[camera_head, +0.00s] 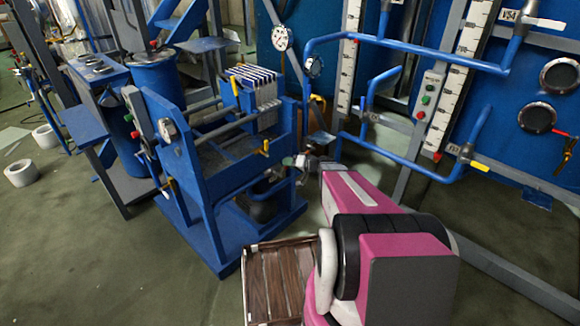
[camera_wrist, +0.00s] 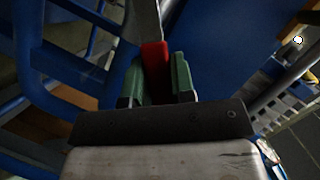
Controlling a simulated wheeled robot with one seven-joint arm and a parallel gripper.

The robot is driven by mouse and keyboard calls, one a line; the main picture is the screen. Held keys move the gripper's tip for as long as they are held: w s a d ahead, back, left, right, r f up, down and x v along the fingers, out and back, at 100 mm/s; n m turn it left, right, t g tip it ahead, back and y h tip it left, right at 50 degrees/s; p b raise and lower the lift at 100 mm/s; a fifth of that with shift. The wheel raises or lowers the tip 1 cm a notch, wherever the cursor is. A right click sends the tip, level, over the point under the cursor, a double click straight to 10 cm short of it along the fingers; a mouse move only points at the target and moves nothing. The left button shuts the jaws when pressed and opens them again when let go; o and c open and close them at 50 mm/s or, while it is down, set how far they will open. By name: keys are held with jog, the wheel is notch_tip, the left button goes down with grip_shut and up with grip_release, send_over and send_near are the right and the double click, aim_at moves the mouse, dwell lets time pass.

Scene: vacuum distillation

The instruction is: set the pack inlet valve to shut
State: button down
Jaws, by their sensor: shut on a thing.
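My gripper (camera_head: 300,163) reaches to the right end of the blue plate-pack frame (camera_head: 195,160) in the head view. In the wrist view, the green-padded fingers of my gripper (camera_wrist: 158,78) are closed on a red handle (camera_wrist: 154,58), with one pad on each side. A flat grey lever extends up from the red grip. The red handle seems to be that of the pack inlet valve, but no label shows. Its valve body and pipe are hidden. In the head view the handle cannot be made out behind my gripper and arm.
A stack of white plates (camera_head: 262,90) hangs in the frame. Yellow handles (camera_head: 264,147) are close by. Blue pipework and a yellow-handled valve (camera_head: 480,166) are at right. A wooden slatted crate (camera_head: 272,285) is on the floor beside my arm. Open floor is at lower left.

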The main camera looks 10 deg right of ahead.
jog(key=shift+s+a+r+n+h, duration=0.5)
jog(key=shift+a+r+n+h, duration=0.15)
jog(key=shift+n, duration=0.45)
jog(key=shift+s+a+r+n+t+h, duration=0.4)
jog(key=shift+a+n+h, duration=0.15)
jog(key=shift+n, duration=0.35)
jog(key=shift+s+a+r+n+t+h, duration=0.3)
jog(key=shift+s+a+n+h, duration=0.25)
jog(key=shift+n, duration=0.45)
jog(key=shift+s+a+n+h, duration=0.2)
jog(key=shift+a+n+h, duration=0.25)
jog(key=shift+n, duration=0.15)
jog(key=shift+f, duration=0.1)
jog(key=c, duration=1)
grip_release()
jog(key=shift+o, duration=0.2)
jog(key=v, duration=1)
jog(key=shift+s, duration=0.4)
